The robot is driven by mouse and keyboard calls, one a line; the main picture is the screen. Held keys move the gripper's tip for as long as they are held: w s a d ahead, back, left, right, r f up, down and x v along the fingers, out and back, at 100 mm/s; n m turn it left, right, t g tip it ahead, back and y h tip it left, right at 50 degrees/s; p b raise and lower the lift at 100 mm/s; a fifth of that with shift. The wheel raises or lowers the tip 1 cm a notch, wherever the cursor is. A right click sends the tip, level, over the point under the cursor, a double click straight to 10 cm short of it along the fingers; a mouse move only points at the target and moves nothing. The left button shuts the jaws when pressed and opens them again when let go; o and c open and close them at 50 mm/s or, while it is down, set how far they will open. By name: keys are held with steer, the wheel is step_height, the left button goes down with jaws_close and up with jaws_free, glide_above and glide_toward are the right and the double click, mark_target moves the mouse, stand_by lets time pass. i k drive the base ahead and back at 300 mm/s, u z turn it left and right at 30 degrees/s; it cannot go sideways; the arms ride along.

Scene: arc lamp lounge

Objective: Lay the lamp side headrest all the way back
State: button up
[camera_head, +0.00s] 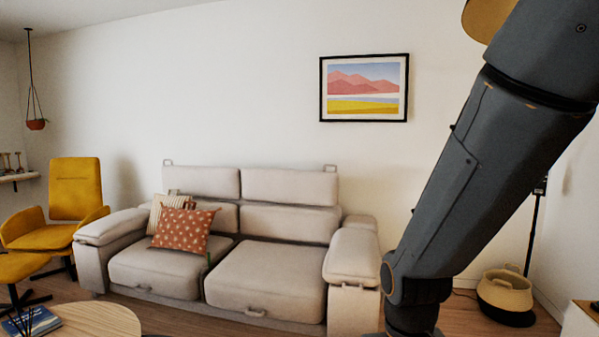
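The light beige two-seat sofa (236,259) stands against the back wall. Its right headrest (290,187), on the side of the lamp, stands up above the right back cushion, with a small loop handle (330,168) at its outer end. The left headrest (202,181) also stands up, at about the same height. A gold lampshade (486,18) shows in part at the top right, and a thin dark pole (533,235) stands at the right; my arm hides what lies between them. My gripper is out of the picture.
Two cushions, one striped and one rust dotted (183,230), lean on the left seat. A yellow chair (76,190) stands left, a round wooden table (95,320) in the left foreground. A basket (505,291) sits right, past the sofa. My arm covers much of the right side.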

mark_target(280, 186)
steer(key=z, duration=0.8)
steer(key=i, duration=1.7)
steer(key=z, duration=0.85)
steer(key=i, duration=2)
steer(key=u, duration=0.8)
steer(key=i, duration=1.65)
steer(key=u, duration=0.9)
